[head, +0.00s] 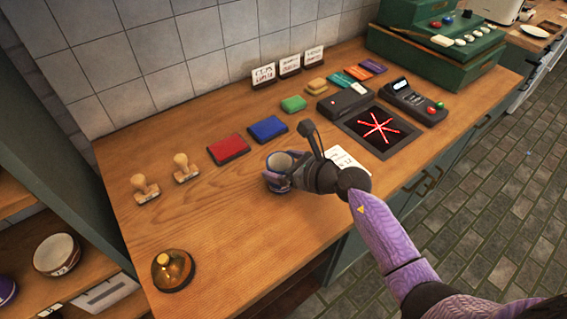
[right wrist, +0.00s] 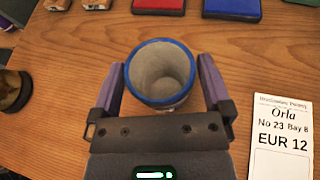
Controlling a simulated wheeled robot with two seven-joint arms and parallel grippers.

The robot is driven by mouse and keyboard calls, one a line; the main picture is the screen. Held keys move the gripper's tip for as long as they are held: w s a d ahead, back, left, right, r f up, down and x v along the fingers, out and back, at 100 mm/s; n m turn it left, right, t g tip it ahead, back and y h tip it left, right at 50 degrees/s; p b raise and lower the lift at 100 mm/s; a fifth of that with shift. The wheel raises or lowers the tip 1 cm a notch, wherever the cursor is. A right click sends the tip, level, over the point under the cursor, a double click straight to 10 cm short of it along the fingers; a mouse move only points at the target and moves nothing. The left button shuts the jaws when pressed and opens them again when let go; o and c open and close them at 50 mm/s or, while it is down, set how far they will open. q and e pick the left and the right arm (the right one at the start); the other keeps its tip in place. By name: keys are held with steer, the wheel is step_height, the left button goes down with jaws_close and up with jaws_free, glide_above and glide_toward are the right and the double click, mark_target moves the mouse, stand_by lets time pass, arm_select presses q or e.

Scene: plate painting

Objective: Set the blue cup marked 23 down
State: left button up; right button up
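The blue-rimmed cup (head: 279,165), pale grey inside, is upright over the wooden counter, left of a white ticket. Its mouth shows in the right wrist view (right wrist: 160,72). No number on it can be read here. My right gripper (head: 281,178) has one finger on each side of the cup, and both fingers (right wrist: 161,75) meet its wall with no clear gap. The cup's base is hidden, so I cannot tell whether it touches the counter. My left gripper is not in view.
The ticket (right wrist: 283,137) reads Orla, No 23, Bay 8, EUR 12. Red (head: 229,148) and blue (head: 268,129) pads, two wooden stamps (head: 185,168) and a brass bell (head: 173,270) lie around. A dark screen with a red star (head: 378,127) is at right.

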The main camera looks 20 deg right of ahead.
steer(key=shift+r, duration=0.2)
steer(key=p+v, duration=0.2)
steer(key=v, duration=1)
steer(key=shift+p, duration=0.35)
